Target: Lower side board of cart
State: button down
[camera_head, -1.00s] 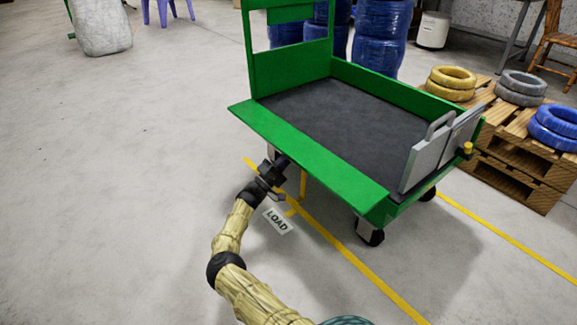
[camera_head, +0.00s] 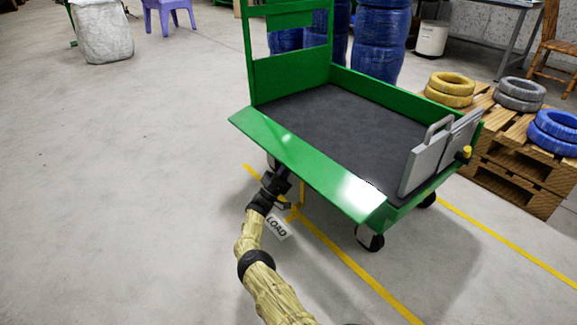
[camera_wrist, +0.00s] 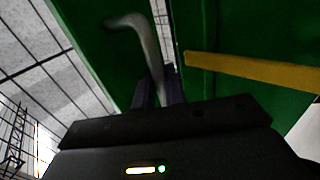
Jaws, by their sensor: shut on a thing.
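The green cart (camera_head: 318,118) stands with its near side board (camera_head: 300,165) tipped outward and sloping down from the dark bed (camera_head: 335,130). My gripper (camera_head: 283,180) is under the outer edge of this board, partly hidden by it. In the wrist view, my gripper's fingers (camera_wrist: 158,92) are closed around a grey bent rod (camera_wrist: 146,42), which looks like a handle on a green panel (camera_wrist: 95,45). The lower end of the rod is hidden between the fingers.
A pallet stack (camera_head: 510,180) with tyres is at the right. Blue drums (camera_head: 380,40) stand behind. A LOAD label (camera_head: 276,227) and yellow lines mark the floor.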

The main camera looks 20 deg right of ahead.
jog(key=shift+a, duration=0.15)
jog(key=c, duration=1.5)
grip_release()
jog(key=shift+c, duration=0.2)
